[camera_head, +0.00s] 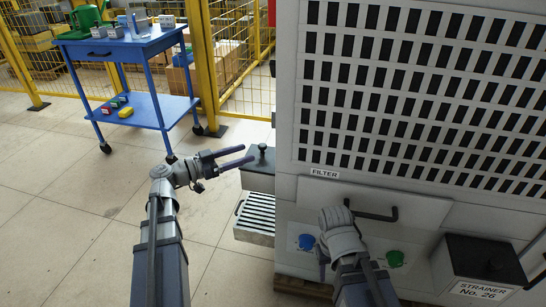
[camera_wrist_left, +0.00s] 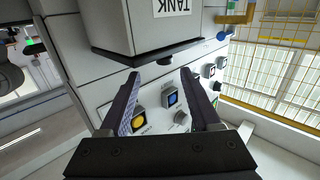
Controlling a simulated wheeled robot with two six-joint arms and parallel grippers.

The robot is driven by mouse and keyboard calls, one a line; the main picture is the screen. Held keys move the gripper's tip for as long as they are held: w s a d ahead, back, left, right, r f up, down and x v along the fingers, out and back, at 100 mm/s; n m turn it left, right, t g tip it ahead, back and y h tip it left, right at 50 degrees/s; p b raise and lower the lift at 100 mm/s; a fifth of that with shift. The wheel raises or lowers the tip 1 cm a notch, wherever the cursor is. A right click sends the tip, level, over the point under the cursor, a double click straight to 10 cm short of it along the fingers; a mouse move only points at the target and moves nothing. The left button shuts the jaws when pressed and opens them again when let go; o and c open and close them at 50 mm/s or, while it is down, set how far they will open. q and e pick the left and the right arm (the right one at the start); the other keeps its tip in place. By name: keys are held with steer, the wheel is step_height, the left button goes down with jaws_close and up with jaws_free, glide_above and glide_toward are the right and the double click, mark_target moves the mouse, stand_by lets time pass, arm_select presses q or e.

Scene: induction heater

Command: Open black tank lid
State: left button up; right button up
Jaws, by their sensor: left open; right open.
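In the left wrist view, the tank (camera_wrist_left: 145,25) carries a "TANK" label.
The machine (camera_head: 290,120) fills the right side, with a black filter handle (camera_head: 370,217), blue knob (camera_head: 306,242) and green knob (camera_head: 395,258). A strainer box (camera_head: 485,262) stands at lower right. A blue cart (camera_head: 150,108) stands by the yellow fence (camera_head: 205,60). The floor at left is clear.

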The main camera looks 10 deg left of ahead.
mark_target(262, 145)
arm_select(q)
steer(key=shift+w+a, duration=0.2)
steer(key=shift+w, duration=0.05)
steer(key=shift+x, duration=3.85)
steer(key=shift+c, duration=0.2)
jaws_close()
